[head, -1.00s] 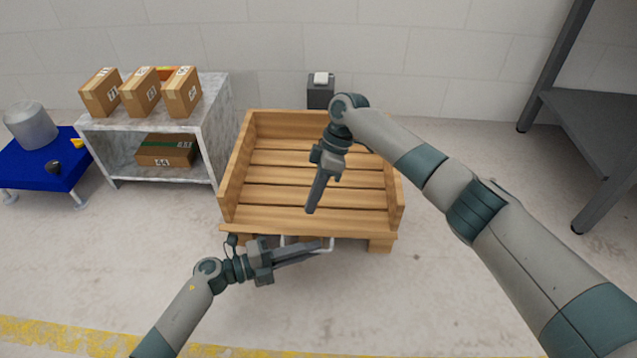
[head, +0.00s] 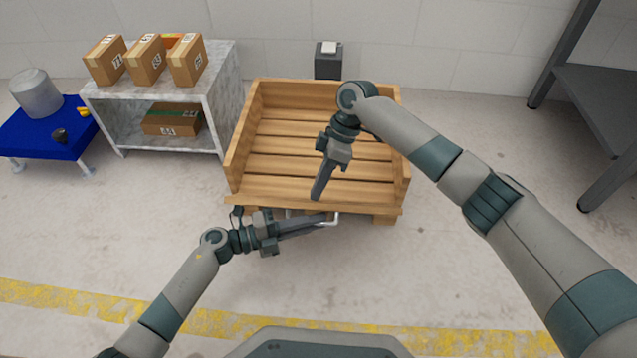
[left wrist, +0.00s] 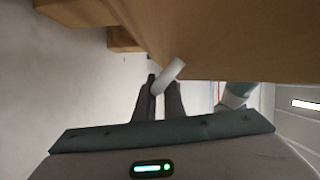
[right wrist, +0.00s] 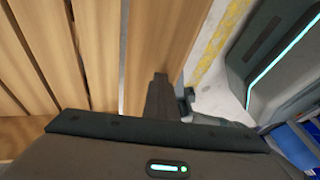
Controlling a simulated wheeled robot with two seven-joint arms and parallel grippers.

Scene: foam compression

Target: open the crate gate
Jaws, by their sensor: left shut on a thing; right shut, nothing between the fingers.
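The wooden crate (head: 398,170) stands in the middle of the head view. Its gate (head: 265,192) looks folded down, lying roughly flat along the front, with no upright wall there. A pale bar handle (head: 336,217) sticks out at the gate's front edge. My left gripper (head: 323,220) is shut on the handle, which also shows between its fingers in the left wrist view (left wrist: 170,73). My right gripper (head: 316,196) is shut and empty, pointing down over the gate's inner face. The right wrist view shows the gate plank (right wrist: 158,40) beside its fingers; whether they touch is unclear.
A grey shelf (head: 215,90) with several cardboard boxes stands left of the crate. A blue table (head: 45,140) is at far left. A dark box (head: 328,66) stands behind the crate, a dark rack (head: 600,110) at right. The floor in front is clear.

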